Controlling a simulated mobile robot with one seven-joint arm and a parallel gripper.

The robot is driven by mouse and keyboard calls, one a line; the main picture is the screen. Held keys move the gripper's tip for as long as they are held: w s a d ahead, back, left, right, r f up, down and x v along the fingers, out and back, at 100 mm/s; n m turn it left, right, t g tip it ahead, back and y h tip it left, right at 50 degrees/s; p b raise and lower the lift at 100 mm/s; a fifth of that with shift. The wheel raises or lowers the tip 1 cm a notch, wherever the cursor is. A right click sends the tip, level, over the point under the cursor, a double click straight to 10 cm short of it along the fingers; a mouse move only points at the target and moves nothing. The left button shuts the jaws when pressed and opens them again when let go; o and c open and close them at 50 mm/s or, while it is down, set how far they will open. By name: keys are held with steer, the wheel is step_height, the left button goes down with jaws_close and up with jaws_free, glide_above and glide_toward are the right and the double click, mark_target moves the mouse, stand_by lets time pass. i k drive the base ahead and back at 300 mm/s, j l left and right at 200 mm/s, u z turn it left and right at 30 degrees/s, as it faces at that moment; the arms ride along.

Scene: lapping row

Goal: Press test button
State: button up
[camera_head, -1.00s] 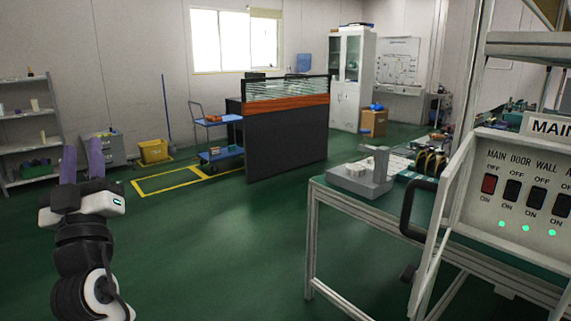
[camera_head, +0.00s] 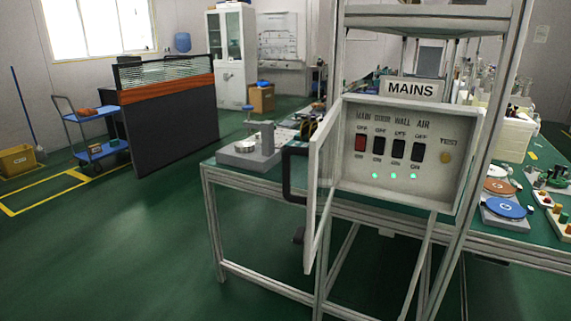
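The test button (camera_head: 446,157) is a small round yellowish button at the right end of the switch panel, under the word TEST. The panel (camera_head: 404,187) is a grey box under a MAINS sign (camera_head: 412,90). It has one red switch (camera_head: 361,143) and three black switches beside it, with three green lights (camera_head: 393,176) lit below. Its door (camera_head: 322,190) with a black handle (camera_head: 294,172) stands swung open at the panel's left side. My gripper is not in view now.
The panel is on a framed workbench (camera_head: 262,178) with a grey device (camera_head: 248,156) at its left end. Lapping discs (camera_head: 504,207) and small parts lie on the right. Open green floor is at left, before a dark partition (camera_head: 170,130) and blue trolley (camera_head: 88,113).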

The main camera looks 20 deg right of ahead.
mark_target(445, 158)
steer(key=i+j, duration=0.4)
steer(key=j, duration=0.2)
steer(key=i+j+z, duration=0.2)
steer(key=j, duration=0.2)
steer(key=i+j+z, duration=0.2)
steer(key=j, duration=0.2)
steer(key=z, duration=1.25)
